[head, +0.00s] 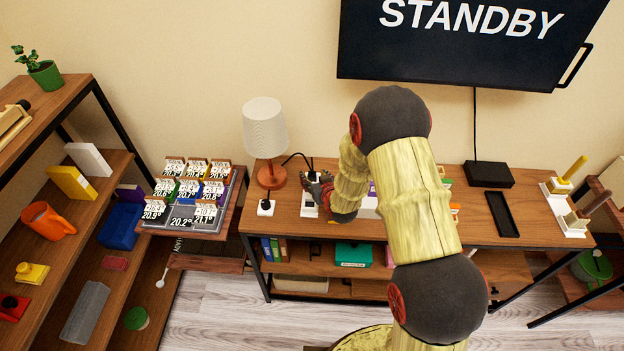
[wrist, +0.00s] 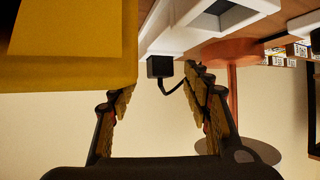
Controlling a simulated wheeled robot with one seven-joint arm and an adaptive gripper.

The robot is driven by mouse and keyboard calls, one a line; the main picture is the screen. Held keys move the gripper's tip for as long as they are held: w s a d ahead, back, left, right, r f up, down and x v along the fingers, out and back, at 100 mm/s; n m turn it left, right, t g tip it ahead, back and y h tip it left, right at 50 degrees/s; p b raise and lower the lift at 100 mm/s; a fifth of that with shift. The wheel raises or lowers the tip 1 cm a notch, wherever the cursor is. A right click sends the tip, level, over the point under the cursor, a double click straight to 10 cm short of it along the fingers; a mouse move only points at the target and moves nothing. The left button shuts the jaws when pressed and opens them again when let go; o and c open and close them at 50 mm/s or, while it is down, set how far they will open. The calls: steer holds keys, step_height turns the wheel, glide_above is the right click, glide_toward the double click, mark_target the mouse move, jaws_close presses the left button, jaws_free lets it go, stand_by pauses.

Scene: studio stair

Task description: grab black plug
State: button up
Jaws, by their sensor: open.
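The black plug (wrist: 159,66) is a small dark block with a black cable (wrist: 174,86) curving off to the right. It sits against a white power strip (wrist: 185,30) in the wrist view. My gripper (wrist: 160,84) is open, with one finger to the left and one to the right of the plug. Nothing is held between the fingers.
A lamp with an orange base (head: 271,177) stands left of my gripper. A small white socket block (head: 265,208) is at the desk's left end. A large yellow surface (wrist: 65,45) fills the wrist view's upper left. A black tray (head: 502,214) lies farther right on the desk.

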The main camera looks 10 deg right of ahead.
steer(key=shift+w+f, duration=0.1)
steer(key=shift+w, duration=0.15)
steer(key=shift+c, duration=0.8)
steer(key=c, duration=1)
